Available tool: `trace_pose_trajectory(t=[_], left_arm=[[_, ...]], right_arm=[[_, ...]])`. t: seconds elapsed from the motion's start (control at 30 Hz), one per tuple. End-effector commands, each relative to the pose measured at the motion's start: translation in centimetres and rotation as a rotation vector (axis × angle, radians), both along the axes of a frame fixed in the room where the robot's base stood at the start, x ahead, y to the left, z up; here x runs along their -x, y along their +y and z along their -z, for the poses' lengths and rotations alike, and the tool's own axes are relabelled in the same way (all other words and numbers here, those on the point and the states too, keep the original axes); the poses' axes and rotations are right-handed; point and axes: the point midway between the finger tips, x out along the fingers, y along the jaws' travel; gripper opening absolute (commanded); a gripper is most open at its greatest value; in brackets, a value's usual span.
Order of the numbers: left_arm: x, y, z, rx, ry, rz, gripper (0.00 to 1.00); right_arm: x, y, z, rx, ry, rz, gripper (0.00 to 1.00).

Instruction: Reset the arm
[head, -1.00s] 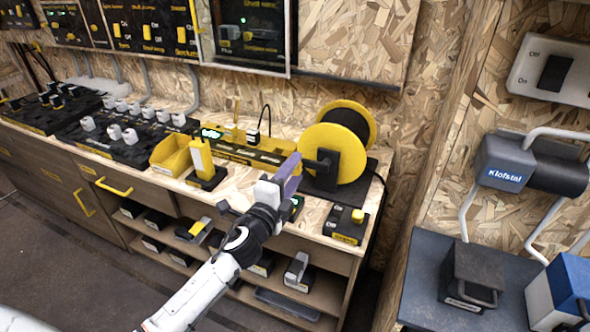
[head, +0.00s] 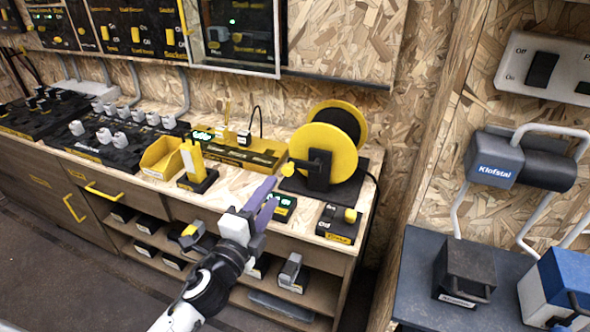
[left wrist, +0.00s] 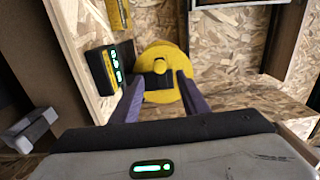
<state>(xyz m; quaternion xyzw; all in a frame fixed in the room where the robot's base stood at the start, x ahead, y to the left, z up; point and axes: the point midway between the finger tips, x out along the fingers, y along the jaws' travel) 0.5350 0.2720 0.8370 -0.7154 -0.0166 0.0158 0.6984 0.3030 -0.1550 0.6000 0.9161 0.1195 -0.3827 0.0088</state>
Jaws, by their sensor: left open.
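My left arm comes in from the bottom of the head view. Its gripper (head: 262,205) has purple fingers and is in front of the bench, near the small box with a green display. In the left wrist view the two fingers of the gripper (left wrist: 160,98) stand apart with nothing between them. The yellow reel (head: 328,150) with its black core stands on the bench beyond the fingers. It also shows past the fingertips in the left wrist view (left wrist: 158,55). My right gripper is in neither view.
Small boxes fill the shelves below. A dark side table (head: 425,265) with a grey block and a blue-white box stands at right.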

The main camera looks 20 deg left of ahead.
Motion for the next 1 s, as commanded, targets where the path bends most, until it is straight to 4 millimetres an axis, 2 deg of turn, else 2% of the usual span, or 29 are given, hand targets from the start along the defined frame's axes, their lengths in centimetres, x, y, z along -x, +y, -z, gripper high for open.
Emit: trace_pose_trajectory(t=[0.17,0.27,0.33,0.47,0.5,0.6,0.7,0.83,1.0], left_arm=[[0.2,-0.1,0.4,0.017,0.009,0.0,0.41],[1.4,-0.6,2.7,0.128,0.066,-0.003,0.41],[3.2,-1.3,5.7,0.28,0.145,-0.016,0.41],[8.5,-3.6,12.7,0.656,0.342,-0.08,0.41],[10.4,-4.5,14.6,0.773,0.405,-0.109,0.41],[15.1,-6.9,18.6,1.036,0.547,-0.194,0.41],[19.1,-9.1,21.2,1.241,0.659,-0.278,0.41],[22.3,-11.0,22.8,1.401,0.746,-0.355,0.41],[23.4,-11.7,23.3,1.458,0.774,-0.382,0.41]], right_arm=[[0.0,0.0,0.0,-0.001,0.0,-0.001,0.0],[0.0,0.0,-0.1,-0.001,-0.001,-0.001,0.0],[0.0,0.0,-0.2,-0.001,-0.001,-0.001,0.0],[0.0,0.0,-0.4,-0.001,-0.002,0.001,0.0],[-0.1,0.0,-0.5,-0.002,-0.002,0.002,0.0],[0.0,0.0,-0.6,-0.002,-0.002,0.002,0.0],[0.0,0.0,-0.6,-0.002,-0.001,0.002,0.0],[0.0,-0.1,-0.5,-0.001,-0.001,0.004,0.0],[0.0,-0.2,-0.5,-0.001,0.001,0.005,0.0]])
